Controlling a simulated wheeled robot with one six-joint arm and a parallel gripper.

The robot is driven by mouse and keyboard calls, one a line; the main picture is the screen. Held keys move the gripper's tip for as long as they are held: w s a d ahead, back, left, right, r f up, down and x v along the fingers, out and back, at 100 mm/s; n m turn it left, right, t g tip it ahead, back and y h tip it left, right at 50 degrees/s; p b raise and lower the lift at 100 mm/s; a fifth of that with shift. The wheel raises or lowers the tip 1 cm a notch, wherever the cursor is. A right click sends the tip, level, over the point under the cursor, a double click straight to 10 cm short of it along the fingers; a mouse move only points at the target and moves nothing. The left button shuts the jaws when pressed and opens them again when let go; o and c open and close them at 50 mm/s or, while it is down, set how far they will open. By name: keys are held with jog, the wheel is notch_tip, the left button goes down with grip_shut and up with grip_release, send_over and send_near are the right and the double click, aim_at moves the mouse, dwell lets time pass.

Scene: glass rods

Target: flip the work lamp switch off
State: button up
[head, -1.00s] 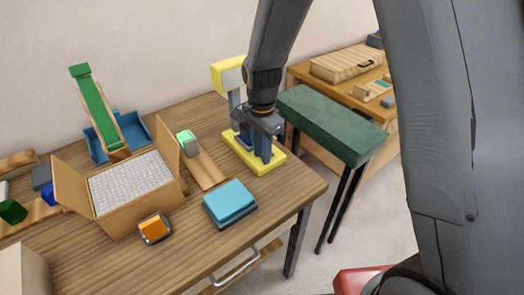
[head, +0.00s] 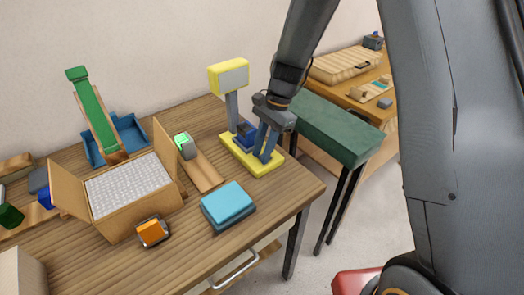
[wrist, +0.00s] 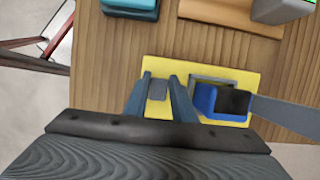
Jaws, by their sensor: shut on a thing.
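The work lamp has a yellow base (head: 238,158), a grey post (head: 232,110) and a yellow head (head: 228,67) with a pale grey panel that shows no clear glow. A blue switch housing (head: 245,131) stands on the base by the post. In the wrist view the blue housing (wrist: 205,98) has a dark top (wrist: 234,101). My gripper (head: 265,154) is over the right end of the base, beside the housing. In the wrist view my gripper (wrist: 160,78) is shut on a small grey block (wrist: 158,89), to the left of the blue housing.
An open carton (head: 110,222), an orange block (head: 151,230) and a green slide (head: 95,112) are further left. A green-topped bench (head: 328,125) stands close on the right.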

jog(key=o, duration=1.1)
jog(key=shift+c, duration=0.2)
jog(key=b+v, duration=0.2)
jog(key=v, duration=0.6)
